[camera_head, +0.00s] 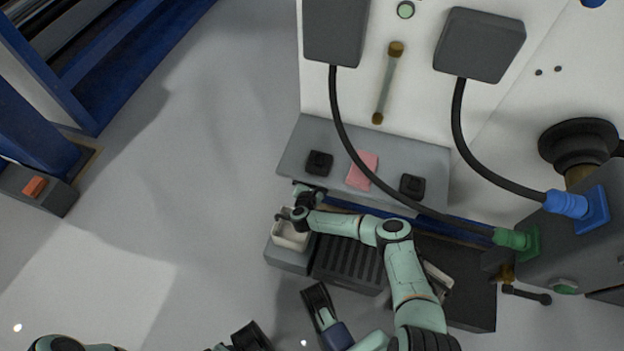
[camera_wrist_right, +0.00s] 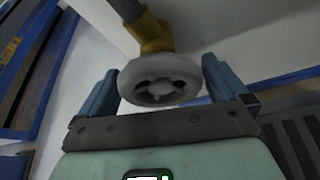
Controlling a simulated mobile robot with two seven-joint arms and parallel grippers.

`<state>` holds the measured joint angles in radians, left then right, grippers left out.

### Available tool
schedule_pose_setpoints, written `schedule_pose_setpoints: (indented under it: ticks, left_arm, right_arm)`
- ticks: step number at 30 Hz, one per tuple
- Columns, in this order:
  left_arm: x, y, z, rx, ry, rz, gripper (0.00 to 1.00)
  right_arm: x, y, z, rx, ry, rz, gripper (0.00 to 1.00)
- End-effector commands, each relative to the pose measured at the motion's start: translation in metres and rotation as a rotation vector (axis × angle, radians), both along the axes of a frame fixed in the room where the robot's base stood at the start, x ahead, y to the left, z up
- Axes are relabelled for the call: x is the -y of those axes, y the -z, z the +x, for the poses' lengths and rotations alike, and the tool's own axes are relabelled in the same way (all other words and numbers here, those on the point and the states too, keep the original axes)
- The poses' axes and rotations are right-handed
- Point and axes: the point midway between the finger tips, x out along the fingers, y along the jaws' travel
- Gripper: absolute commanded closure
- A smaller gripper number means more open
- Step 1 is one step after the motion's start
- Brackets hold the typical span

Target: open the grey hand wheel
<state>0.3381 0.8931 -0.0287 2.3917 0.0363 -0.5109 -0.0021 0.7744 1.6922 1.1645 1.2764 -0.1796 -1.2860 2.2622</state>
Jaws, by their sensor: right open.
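The grey hand wheel (camera_wrist_right: 160,80) shows in the right wrist view, below a brass-yellow fitting (camera_wrist_right: 152,35) on a grey pipe. My right gripper (camera_wrist_right: 160,68) is open, with one blue finger to the left of the wheel and one to the right. A gap shows on both sides, so the fingers do not grip it. In the head view my right gripper (camera_head: 308,194) is small, at the front left of the grey ledge; I cannot make out the wheel there.
The grey ledge (camera_head: 330,135) carries two black blocks and a pink cloth (camera_head: 362,170). A white container (camera_head: 291,236) stands just below my right wrist. Black cables hang to a green plug (camera_head: 515,240) and a blue plug (camera_head: 568,204). Open floor (camera_head: 190,190) lies to the left.

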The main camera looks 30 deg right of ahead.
Motion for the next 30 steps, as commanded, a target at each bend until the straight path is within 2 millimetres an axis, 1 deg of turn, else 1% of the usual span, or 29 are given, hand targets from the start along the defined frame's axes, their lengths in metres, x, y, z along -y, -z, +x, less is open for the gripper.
schedule_pose_setpoints:
  ticks: [1, 2, 3, 5, 6, 17, 30]
  left_arm:
    - [0.000, 0.000, 0.000, 0.000, 0.000, 0.000, 0.57]
    - [0.000, 0.000, 0.000, 0.000, 0.000, 0.000, 0.57]
    - [0.000, 0.000, 0.000, 0.000, 0.000, 0.000, 0.57]
    - [0.000, 0.000, 0.000, 0.000, 0.000, 0.000, 0.57]
    - [0.000, 0.000, 0.000, 0.000, 0.000, 0.000, 0.57]
    - [0.001, -0.003, 0.003, 0.012, 0.001, 0.000, 0.57]
    - [0.002, -0.013, 0.016, 0.053, 0.004, 0.003, 0.57]
  right_arm:
    - [0.000, 0.000, 0.000, 0.000, 0.000, 0.000, 0.00]
    - [0.000, 0.000, 0.000, 0.000, 0.000, 0.000, 0.03]
    - [0.000, 0.000, 0.000, 0.000, 0.000, 0.000, 0.16]
    - [0.000, 0.000, 0.000, 0.000, 0.000, 0.000, 0.36]
    - [0.000, 0.000, 0.000, 0.000, 0.000, 0.000, 0.41]
    - [0.000, -0.001, 0.000, -0.042, 0.000, -0.039, 0.41]
    - [-0.002, -0.001, 0.001, -0.273, -0.003, -0.237, 0.41]
